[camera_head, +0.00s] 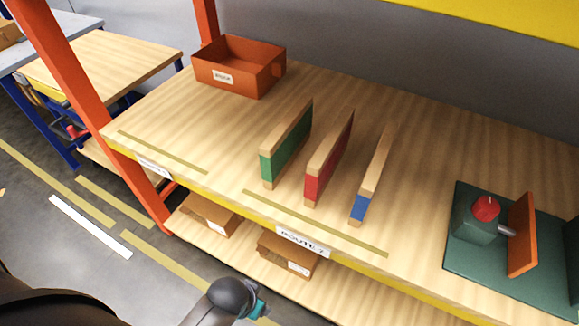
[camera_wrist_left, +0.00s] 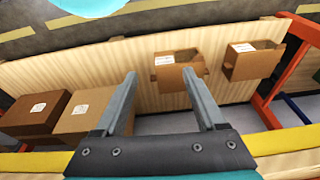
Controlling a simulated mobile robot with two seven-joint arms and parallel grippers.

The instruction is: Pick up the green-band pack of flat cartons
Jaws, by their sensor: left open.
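The green-band pack of flat cartons (camera_head: 286,145) stands upright on the wooden shelf, leftmost of three packs in the head view. A red-band pack (camera_head: 328,160) and a blue-band pack (camera_head: 370,180) stand to its right, apart from it. My left gripper (camera_wrist_left: 160,78) shows in the left wrist view, open, with nothing between its fingers. That view shows the lower shelf and its boxes, not the packs. In the head view part of my left arm is at the bottom, in front of the shelf, well short of the packs. My right gripper is not seen.
An orange bin (camera_head: 240,68) sits at the back left of the shelf. A green fixture with a red knob (camera_head: 486,207) stands at the right. Cardboard boxes (camera_head: 287,252) are on the lower shelf. An orange post (camera_head: 90,100) rises at the left. Shelf left of the packs is clear.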

